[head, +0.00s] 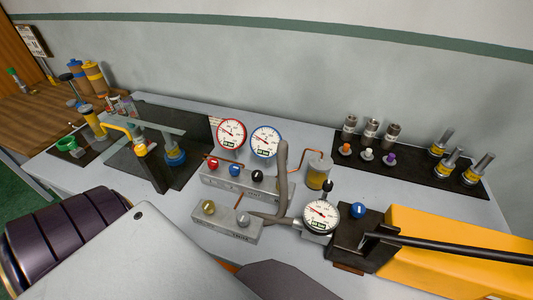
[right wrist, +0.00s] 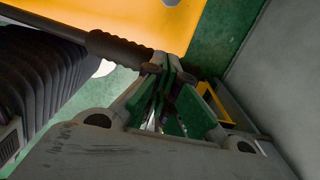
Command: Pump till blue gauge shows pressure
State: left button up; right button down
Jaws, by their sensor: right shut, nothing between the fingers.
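The blue-rimmed gauge (head: 265,141) stands upright behind the valve block in the head view; its needle is too small to read surely. The yellow pump (head: 440,238) is at right, with its long black lever (head: 450,248) running out past the right edge. In the right wrist view, the lever's grip (right wrist: 120,48) crosses the yellow body, and its end lies beside my right gripper (right wrist: 172,72). That gripper's green-padded fingers are closed together with nothing between them. I cannot tell if they touch the lever. My left gripper is not in view.
A red-rimmed gauge (head: 231,135) stands left of the blue one. The valve block (head: 245,187) has red, blue and black knobs. Another gauge (head: 321,216) and a blue knob (head: 357,210) sit by the pump. A black mat (head: 405,165) holds fittings at the back right.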

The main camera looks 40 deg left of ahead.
jog(key=shift+f, duration=0.35)
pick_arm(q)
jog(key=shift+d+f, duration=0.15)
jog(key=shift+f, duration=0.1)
